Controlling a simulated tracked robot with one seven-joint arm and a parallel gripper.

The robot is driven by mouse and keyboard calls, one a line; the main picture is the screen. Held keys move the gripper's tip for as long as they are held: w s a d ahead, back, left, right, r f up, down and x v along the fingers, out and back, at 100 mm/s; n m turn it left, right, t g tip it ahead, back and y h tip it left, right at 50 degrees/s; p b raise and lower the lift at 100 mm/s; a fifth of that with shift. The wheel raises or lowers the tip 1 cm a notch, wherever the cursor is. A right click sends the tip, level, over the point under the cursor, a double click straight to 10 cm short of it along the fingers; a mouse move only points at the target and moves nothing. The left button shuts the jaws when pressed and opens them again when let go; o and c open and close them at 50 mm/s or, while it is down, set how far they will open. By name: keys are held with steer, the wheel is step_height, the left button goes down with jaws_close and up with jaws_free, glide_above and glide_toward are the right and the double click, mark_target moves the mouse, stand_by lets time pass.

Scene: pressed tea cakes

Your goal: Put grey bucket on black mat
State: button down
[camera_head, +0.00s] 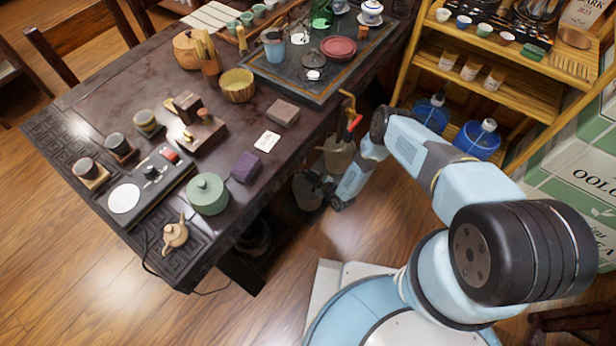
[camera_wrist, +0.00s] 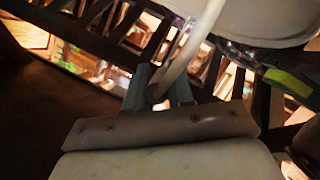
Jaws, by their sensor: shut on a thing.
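The grey bucket (camera_head: 306,192) is beside the table's long side, below the tabletop, partly hidden by my gripper. My gripper (camera_head: 324,187) reaches down to its right side. In the wrist view, my gripper (camera_wrist: 160,94) is shut on a pale curved strip (camera_wrist: 193,48), which looks like the bucket's handle. A large pale rounded body fills the top of that view. Whether the bucket touches the floor is hard to tell. A dark mat with a gold border (camera_head: 263,77) lies on the tabletop under tea things; I cannot tell whether it is the black mat.
A brownish pail (camera_head: 338,153) stands just behind the grey bucket. The dark table (camera_head: 110,95) carries a green pot (camera_head: 207,193), a teapot (camera_head: 175,234) and several boxes. A wooden shelf (camera_head: 535,68) with blue water jugs (camera_head: 477,140) is at right. Floor is open at front left.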

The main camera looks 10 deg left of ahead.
steer(key=c, duration=1)
jaws_free()
steer(key=v, duration=1.2)
steer(key=shift+s, duration=0.1)
